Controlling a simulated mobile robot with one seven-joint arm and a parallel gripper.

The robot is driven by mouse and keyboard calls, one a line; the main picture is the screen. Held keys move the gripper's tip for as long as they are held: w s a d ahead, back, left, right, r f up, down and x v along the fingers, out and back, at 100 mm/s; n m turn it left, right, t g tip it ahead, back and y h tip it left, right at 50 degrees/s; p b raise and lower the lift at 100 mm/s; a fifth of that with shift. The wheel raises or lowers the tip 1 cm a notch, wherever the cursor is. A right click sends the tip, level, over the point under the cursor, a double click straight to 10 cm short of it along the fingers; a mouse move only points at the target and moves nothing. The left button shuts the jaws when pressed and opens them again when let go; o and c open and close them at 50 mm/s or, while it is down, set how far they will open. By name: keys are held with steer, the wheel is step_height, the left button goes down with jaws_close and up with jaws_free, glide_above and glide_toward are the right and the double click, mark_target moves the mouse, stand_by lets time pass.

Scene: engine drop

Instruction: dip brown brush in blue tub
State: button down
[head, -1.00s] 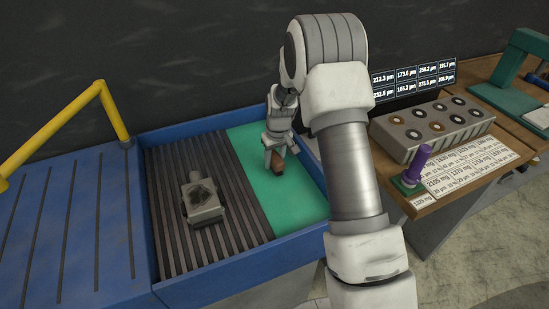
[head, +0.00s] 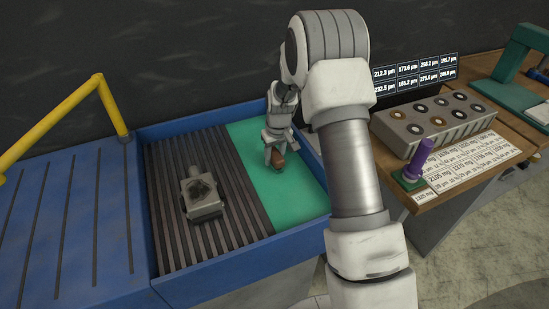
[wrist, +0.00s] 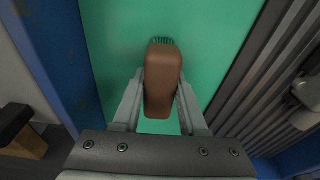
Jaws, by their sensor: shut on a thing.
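The brown brush (wrist: 163,80) is in my gripper (wrist: 161,105), with a finger on each side of its body. Its dark bristles (wrist: 163,41) show at the far end in the wrist view. In the head view my gripper (head: 276,145) holds the brush (head: 278,160) over the green part of the blue-walled tub (head: 160,289). The green floor (head: 296,193) lies under the brush. I cannot tell whether the bristles touch it.
A grey metal part (head: 205,198) sits on the dark ribbed floor left of the green area. A yellow rail (head: 55,120) stands at the left. A bench at right holds a grey block with rings (head: 435,122) and a purple-handled object (head: 420,158).

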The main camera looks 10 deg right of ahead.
mark_target(275, 152)
steer(key=shift+r+p, duration=2.1)
steer(key=shift+r, duration=2.1)
steer(key=shift+r, duration=0.1)
step_height(275, 152, up, 5)
steer(key=p, duration=0.2)
steer(key=shift+p, duration=0.4)
